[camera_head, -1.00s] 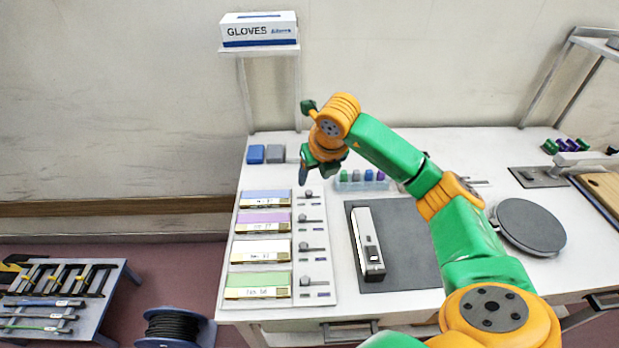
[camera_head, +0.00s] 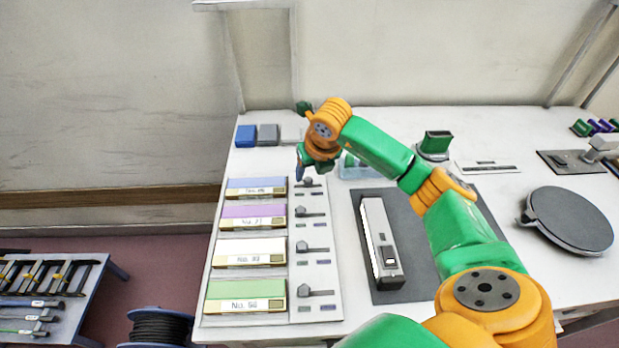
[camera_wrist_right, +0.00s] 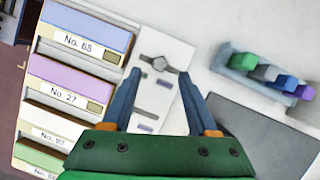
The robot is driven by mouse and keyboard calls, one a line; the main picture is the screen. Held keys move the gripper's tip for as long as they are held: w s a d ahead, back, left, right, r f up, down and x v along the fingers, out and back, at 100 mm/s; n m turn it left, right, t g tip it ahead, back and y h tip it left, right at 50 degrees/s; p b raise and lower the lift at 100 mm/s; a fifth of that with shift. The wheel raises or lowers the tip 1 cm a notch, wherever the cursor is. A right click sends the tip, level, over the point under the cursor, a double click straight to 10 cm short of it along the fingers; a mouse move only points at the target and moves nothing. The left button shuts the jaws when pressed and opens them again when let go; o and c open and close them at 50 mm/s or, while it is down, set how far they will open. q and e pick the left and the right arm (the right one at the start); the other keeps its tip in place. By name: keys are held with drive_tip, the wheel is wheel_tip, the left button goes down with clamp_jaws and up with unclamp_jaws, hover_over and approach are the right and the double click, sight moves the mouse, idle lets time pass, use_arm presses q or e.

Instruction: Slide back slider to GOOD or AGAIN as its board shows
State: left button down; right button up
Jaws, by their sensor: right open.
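The back slider's dark grey knob (camera_head: 309,182) sits at the far end of a pale slider panel (camera_head: 328,265), beside the blue board (camera_head: 256,184). In the right wrist view the board (camera_wrist_right: 88,28) reads "No. 68", and the knob (camera_wrist_right: 156,63) stands between and beyond the fingertips. Small green and purple marks lie below its slot; their lettering is too small to read. My right gripper (camera_head: 299,170) is open and empty, just above and behind the knob; its blue fingers (camera_wrist_right: 161,80) point at it, with no contact visible. My left gripper is out of view.
Purple (camera_head: 253,212), white (camera_head: 249,247) and green (camera_head: 245,290) boards with their own sliders line up toward the front. A grey mat (camera_head: 408,285) with a long white device (camera_head: 380,240) lies right of the panel. Blue and grey blocks (camera_head: 267,135) stand behind.

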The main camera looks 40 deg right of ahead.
sight(308, 180)
drive_tip(key=shift+x, duration=1.85)
clamp_jaws()
